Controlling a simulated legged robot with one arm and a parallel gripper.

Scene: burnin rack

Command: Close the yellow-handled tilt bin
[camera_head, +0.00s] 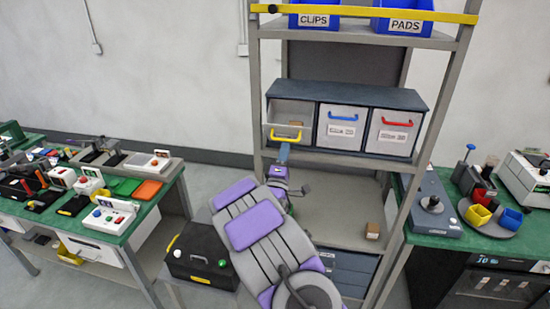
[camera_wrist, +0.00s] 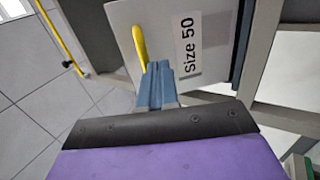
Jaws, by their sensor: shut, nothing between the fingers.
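The yellow-handled tilt bin (camera_head: 291,113) is the left one of three in a dark grey cabinet (camera_head: 350,93) on the rack. It appears tilted out at the top, with a small brown item visible inside. Its yellow handle (camera_head: 286,136) is on the front. In the wrist view the pale bin front (camera_wrist: 178,22) carries a "Size 50" label beside the yellow handle (camera_wrist: 139,45). My gripper (camera_head: 284,149) is shut and empty, just below the handle. In the wrist view its fingertips (camera_wrist: 158,67) are close to the handle and bin front; contact cannot be told.
The blue-handled bin (camera_head: 341,128) and red-handled bin (camera_head: 390,132) beside it look shut. Rack posts (camera_head: 257,90) flank the cabinet. A small brown box (camera_head: 372,231) stands on the shelf below. Green-topped benches (camera_head: 150,205) stand on both sides.

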